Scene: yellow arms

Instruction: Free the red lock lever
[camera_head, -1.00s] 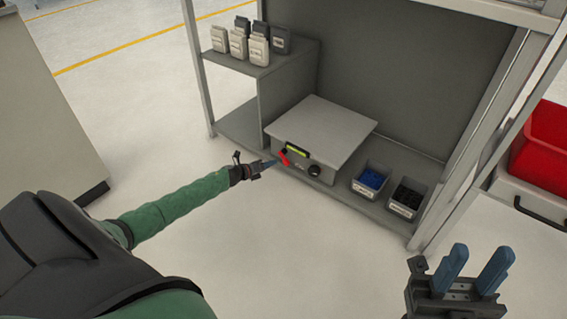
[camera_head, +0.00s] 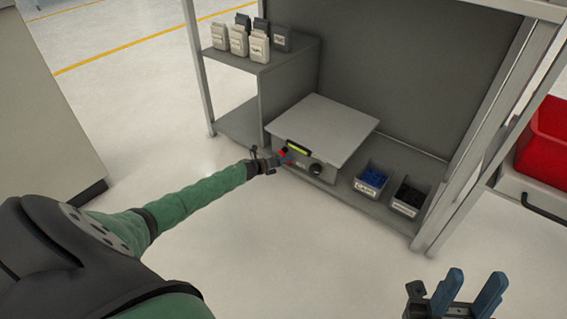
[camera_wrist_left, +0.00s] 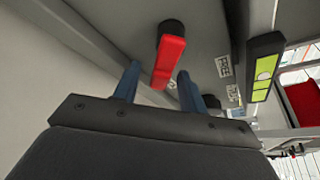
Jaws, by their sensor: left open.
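The red lock lever (camera_head: 284,152) is on the front face of a grey box (camera_head: 330,126) on the workbench. In the left wrist view the lever (camera_wrist_left: 169,60) hangs from a dark round pivot (camera_wrist_left: 172,27), its lower end between my left gripper's two blue fingers. My left gripper (camera_head: 279,160) is at the lever and partly covers it in the head view; its fingers (camera_wrist_left: 158,88) are open on either side of the lever, with a gap visible. My right gripper (camera_head: 468,294) is open and empty at the lower right, far from the box.
A green-yellow display (camera_head: 298,147) and a black knob (camera_head: 316,169) are on the box front. Bins with blue (camera_head: 372,178) and black (camera_head: 409,195) parts stand to its right. Labelled containers (camera_head: 238,40) sit on the upper left shelf. The floor in front is clear.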

